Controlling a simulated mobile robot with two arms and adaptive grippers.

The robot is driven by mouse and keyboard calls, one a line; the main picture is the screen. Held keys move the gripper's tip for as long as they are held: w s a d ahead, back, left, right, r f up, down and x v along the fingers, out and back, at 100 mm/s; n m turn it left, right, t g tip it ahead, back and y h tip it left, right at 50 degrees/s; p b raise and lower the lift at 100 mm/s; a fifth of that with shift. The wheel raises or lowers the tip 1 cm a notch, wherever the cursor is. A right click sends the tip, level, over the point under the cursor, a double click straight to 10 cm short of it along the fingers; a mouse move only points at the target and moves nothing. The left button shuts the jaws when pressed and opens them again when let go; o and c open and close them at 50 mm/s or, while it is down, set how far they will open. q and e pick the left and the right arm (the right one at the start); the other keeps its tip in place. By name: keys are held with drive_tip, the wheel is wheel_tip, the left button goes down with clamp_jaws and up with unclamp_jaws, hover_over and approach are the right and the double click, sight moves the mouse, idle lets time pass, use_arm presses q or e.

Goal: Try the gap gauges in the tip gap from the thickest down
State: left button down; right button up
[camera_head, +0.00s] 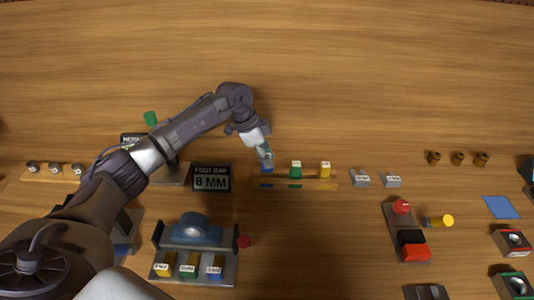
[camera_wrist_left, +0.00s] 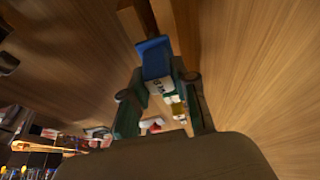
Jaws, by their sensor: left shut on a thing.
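My left gripper (camera_head: 266,158) is shut on a blue gauge (camera_head: 267,169) at the left end of a wooden rack (camera_head: 310,184). In the left wrist view the blue gauge (camera_wrist_left: 153,58), with a white label, sits between the fingers of my left gripper (camera_wrist_left: 158,90). I cannot tell whether it touches the rack. A green gauge (camera_head: 295,170) and a yellow gauge (camera_head: 325,169) stand on the rack to its right. I cannot make out the ducted rotor or its tip gap for certain; my left arm hides part of the table at the left. My right gripper is not in view.
A grey plate (camera_head: 170,282) carries a blue round-fronted unit (camera_head: 192,226) and labelled yellow, green and blue blocks. Two grey blocks (camera_head: 360,178) (camera_head: 391,180) lie right of the rack.

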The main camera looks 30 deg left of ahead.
use_arm(q)
drive_tip(key=shift+p, duration=0.75)
idle(1.2)
drive_tip(key=shift+f+b, duration=0.35)
drive_tip(key=shift+f, duration=1.05)
idle(0.9)
idle(0.4)
drive_tip(key=c, duration=0.8)
unclamp_jaws()
drive_tip(key=v, duration=1.2)
